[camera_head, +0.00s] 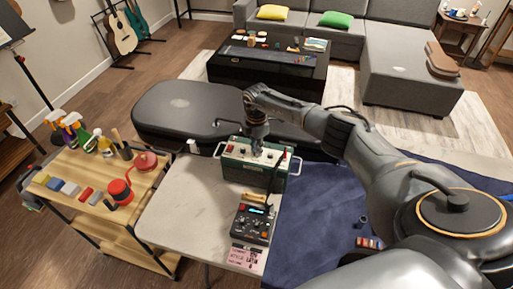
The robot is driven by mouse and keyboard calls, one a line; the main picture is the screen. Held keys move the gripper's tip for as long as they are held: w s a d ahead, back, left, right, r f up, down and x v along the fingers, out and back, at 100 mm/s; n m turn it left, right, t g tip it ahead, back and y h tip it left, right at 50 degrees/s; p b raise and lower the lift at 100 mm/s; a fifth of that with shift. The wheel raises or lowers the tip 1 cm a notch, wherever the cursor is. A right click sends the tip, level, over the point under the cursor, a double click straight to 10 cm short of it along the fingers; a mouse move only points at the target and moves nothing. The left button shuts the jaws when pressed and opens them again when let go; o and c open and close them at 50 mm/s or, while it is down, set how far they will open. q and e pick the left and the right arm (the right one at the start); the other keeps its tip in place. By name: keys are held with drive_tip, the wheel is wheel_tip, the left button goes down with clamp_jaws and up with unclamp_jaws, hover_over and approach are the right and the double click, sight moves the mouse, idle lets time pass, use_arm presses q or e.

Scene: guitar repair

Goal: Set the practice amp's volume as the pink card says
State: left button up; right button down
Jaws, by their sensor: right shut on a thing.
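The practice amp (252,169) is a green box with a pale top panel, side handles and several knobs, standing at the far end of the white table. My right gripper (257,150) reaches down onto the amp's top panel, shut on what looks like a knob there; the fingers hide most of it. The pink card (243,257) lies flat at the table's near edge, with dark writing too small to read. My left gripper is out of view.
A dark pedal unit (253,222) with a lit screen sits between amp and card. A wooden cart (95,188) with spray bottles and coloured blocks stands at left. A blue cloth (320,215) lies at right. A black guitar case (180,108) lies behind the amp.

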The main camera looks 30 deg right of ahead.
drive_tip(key=c, duration=1.3)
unclamp_jaws()
drive_tip(key=shift+r, duration=0.1)
wheel_tip(320, 180, up, 12)
drive_tip(key=shift+f, duration=0.15)
drive_tip(key=shift+f, duration=0.1)
